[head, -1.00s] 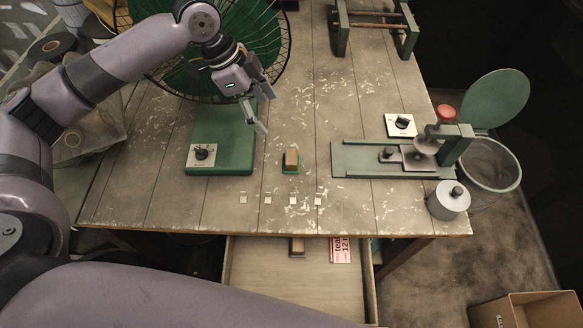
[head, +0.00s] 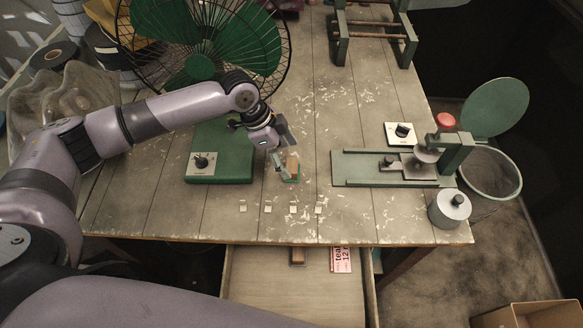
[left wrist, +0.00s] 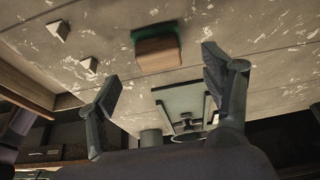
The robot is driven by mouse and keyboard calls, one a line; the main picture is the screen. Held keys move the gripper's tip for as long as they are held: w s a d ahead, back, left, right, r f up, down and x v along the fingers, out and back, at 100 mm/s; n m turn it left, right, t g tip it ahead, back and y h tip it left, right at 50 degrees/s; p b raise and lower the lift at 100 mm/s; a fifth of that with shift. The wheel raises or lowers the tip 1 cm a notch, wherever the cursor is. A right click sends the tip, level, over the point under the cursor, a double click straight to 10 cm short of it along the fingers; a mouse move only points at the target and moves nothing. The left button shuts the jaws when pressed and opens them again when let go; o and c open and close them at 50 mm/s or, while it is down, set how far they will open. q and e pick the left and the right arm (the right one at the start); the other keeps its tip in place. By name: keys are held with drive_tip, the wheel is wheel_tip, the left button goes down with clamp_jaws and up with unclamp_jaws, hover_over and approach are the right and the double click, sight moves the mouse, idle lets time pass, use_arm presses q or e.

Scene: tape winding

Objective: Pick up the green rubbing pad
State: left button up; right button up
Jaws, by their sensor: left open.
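The green rubbing pad (head: 293,168) is a small block with a brown wooden top and a green underside. It lies on the worn table right of the fan's green base. It also shows in the left wrist view, at the top centre (left wrist: 157,50). My left gripper (head: 285,155) is just above and beside the pad, partly covering it in the head view. Its fingers are spread wide and hold nothing; in the left wrist view (left wrist: 162,82) the pad appears beyond the gap between the fingertips. My right gripper is not in view.
A green caged fan (head: 205,40) stands at the back left on its base (head: 225,165). Several small white pieces (head: 268,209) lie near the front edge. A green winding device (head: 385,172) is on the right. An open drawer (head: 270,285) below holds a brown block and pink card.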

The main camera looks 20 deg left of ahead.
sight(291, 165)
use_arm(q)
drive_tip(key=x, duration=0.4)
drive_tip(key=shift+f+p, duration=0.4)
drive_tip(key=shift+f, duration=0.05)
drive_tip(key=shift+c, duration=0.5)
drive_tip(key=c, duration=1.1)
drive_tip(key=shift+r, duration=0.15)
drive_tip(key=shift+c, duration=0.2)
